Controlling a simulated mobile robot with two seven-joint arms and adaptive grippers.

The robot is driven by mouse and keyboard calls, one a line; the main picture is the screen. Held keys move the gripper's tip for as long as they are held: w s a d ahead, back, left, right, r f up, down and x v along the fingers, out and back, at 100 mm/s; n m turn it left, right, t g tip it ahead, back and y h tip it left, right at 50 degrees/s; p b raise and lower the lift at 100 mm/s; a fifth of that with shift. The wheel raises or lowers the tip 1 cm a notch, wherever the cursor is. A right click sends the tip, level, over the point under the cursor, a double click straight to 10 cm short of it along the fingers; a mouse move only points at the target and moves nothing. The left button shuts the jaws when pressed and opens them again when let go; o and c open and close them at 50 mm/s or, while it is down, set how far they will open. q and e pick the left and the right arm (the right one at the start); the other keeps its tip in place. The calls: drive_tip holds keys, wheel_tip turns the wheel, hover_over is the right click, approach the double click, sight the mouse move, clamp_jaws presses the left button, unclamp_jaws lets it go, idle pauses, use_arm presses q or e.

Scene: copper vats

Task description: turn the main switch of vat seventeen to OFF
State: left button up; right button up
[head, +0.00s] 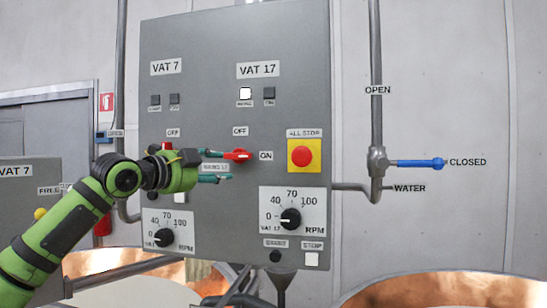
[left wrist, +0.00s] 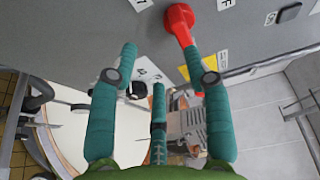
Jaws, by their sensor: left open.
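The red main switch (head: 238,155) of vat seventeen sits on the grey panel under the VAT 17 label (head: 259,69). Its handle lies level, toward the ON label (head: 266,155); the OFF label (head: 240,131) is above it. My left gripper (head: 226,166) is open and empty, its fingers pointing right at the switch. The upper finger overlaps the switch's left side. In the left wrist view, the red switch (left wrist: 180,20) is at the top, with its handle partly behind the right finger. I cannot tell whether they touch. My right gripper is not in view.
A red ALL STOP button (head: 301,155) on yellow is right of the switch. An RPM knob (head: 290,219) is below it. My left arm covers part of the vat 7 controls. A pipe with a blue valve handle (head: 415,163) stands right of the panel.

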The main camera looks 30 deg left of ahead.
sight(232, 158)
use_arm(q)
drive_tip(key=shift+w+d+r+m+p, duration=0.15)
drive_tip(key=shift+r+p, duration=0.1)
drive_tip(key=shift+r, duration=0.35)
drive_tip(key=shift+s+d+r+m+p, duration=0.1)
drive_tip(key=shift+r+m+p, duration=0.1)
drive_tip(key=shift+r, duration=0.4)
drive_tip(key=w+p, duration=0.2)
drive_tip(key=w, duration=0.1)
drive_tip(key=w+p, duration=0.1)
drive_tip(key=w, duration=0.1)
drive_tip(key=shift+w+d, duration=0.1)
drive_tip(key=shift+d, duration=0.2)
drive_tip(key=shift+w+d+f, duration=0.1)
drive_tip(key=shift+w, duration=0.15)
drive_tip(key=shift+s, duration=0.1)
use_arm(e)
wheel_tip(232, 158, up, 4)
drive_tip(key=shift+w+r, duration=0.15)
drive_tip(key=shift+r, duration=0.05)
use_arm(q)
clamp_jaws()
